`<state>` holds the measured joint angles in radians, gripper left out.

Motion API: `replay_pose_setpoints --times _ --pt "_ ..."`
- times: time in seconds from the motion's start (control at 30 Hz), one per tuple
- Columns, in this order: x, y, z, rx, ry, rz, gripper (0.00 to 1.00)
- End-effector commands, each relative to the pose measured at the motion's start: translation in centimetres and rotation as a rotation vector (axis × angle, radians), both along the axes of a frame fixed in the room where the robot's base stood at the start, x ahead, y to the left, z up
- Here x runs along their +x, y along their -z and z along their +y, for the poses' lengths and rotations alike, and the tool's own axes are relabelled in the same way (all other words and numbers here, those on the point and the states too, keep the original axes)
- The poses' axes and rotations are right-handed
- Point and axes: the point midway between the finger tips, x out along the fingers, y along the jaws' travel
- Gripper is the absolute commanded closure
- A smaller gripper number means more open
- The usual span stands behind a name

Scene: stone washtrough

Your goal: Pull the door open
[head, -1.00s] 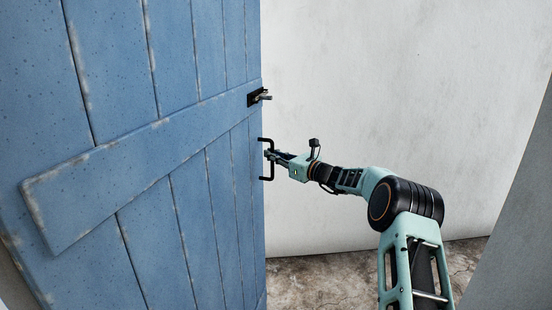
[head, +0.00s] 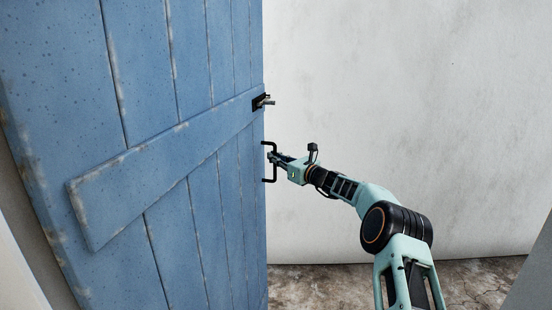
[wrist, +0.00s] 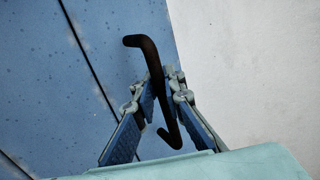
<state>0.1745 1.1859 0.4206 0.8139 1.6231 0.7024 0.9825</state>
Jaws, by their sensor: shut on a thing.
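The blue plank door (head: 190,140) fills the left of the head view and stands ajar, with a pale wall showing past its free edge. A black pull handle (head: 266,146) is fixed near that edge, below a black latch (head: 262,102). My gripper (head: 272,158) is at the handle in the head view. In the wrist view, my gripper's blue-padded fingers (wrist: 162,84) are shut around the middle of the dark handle (wrist: 147,50), with its bent ends showing above and below. The door surface (wrist: 90,75) lies behind them.
A pale plaster wall (head: 400,100) stands behind and to the right of the door. Rough stone floor (head: 320,285) shows below it, clear where visible. A grey surface edge (head: 530,275) is at the lower right.

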Motion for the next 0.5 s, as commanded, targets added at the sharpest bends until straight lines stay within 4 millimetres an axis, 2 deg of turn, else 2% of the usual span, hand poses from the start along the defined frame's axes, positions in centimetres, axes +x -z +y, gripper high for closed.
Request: replay_pose_setpoints --times 0.17,0.2,0.33,0.5 --pt "-0.11 0.16 0.24 0.001 -0.005 0.002 1.0" --pt "-0.11 0.16 0.24 0.001 -0.005 0.002 0.87" --pt "-0.09 0.12 0.16 0.001 -0.003 0.002 0.74" --pt "-0.05 0.06 0.08 0.001 -0.002 0.001 0.74"
